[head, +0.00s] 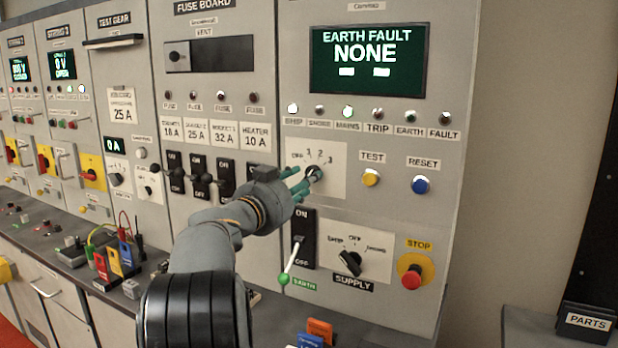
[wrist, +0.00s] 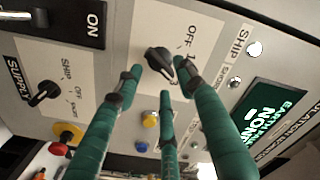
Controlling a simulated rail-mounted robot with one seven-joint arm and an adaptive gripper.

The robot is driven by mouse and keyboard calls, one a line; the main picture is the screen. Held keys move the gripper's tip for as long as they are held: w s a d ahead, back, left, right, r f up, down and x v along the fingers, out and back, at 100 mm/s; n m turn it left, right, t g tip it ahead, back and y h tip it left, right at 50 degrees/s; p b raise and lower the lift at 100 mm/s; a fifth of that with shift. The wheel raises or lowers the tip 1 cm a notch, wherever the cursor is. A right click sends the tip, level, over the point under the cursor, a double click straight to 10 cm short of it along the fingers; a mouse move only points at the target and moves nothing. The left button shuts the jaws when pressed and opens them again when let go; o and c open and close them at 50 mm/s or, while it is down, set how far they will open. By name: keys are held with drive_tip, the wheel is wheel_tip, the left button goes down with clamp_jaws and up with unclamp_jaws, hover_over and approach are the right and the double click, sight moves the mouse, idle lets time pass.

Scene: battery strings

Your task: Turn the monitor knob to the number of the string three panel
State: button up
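The monitor knob (head: 315,173) is a black rotary knob on a pale plate marked OFF, 1, 2, 3, below the earth fault display. In the wrist view the knob (wrist: 158,60) sits between the tips of my green fingers; its exact pointer setting is unclear. My gripper (head: 303,182) reaches it from the left, fingers spread. In the wrist view my gripper (wrist: 160,75) shows gaps between fingertips and knob; contact cannot be told. A string panel (head: 58,65) at the far left has a label too small to read surely; its green display shows 0 V.
A yellow test button (head: 371,178) and blue reset button (head: 420,185) are right of the knob. Below are the earth lever (head: 290,262), supply knob (head: 350,263) and red stop button (head: 411,280). The display (head: 367,60) reads EARTH FAULT NONE.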

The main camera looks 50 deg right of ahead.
drive_tip(key=shift+w+d, duration=0.15)
drive_tip(key=shift+d, duration=0.55)
drive_tip(key=shift+w+d, duration=0.1)
drive_tip(key=shift+d, duration=0.6)
drive_tip(key=shift+c, duration=0.9)
drive_tip(key=c, duration=0.7)
clamp_jaws()
